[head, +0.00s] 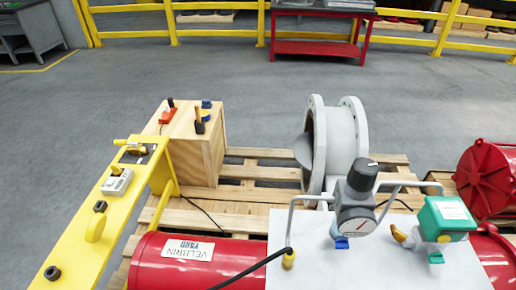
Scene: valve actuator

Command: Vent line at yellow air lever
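A small brass valve (136,150) with a yellow handle (122,142) sits at the far end of the yellow beam on the left. An orange-yellow lever-like part (400,235) sticks out to the left below a green box (447,217) on the white panel at the right. I cannot tell which of the two is the air lever. A grey regulator with a black knob (362,175) and a round gauge (356,221) stands on the panel, joined to bent grey pipes. A black hose (252,270) ends at a yellow fitting (289,259). Neither of my grippers is in view.
A red cylinder (150,268) lies under the white panel (320,268). Behind are a wooden pallet (230,216), a wooden crate (200,155) with small tools on top and a grey flanged valve body (340,145). Another red part (487,180) is at right. Open floor lies beyond.

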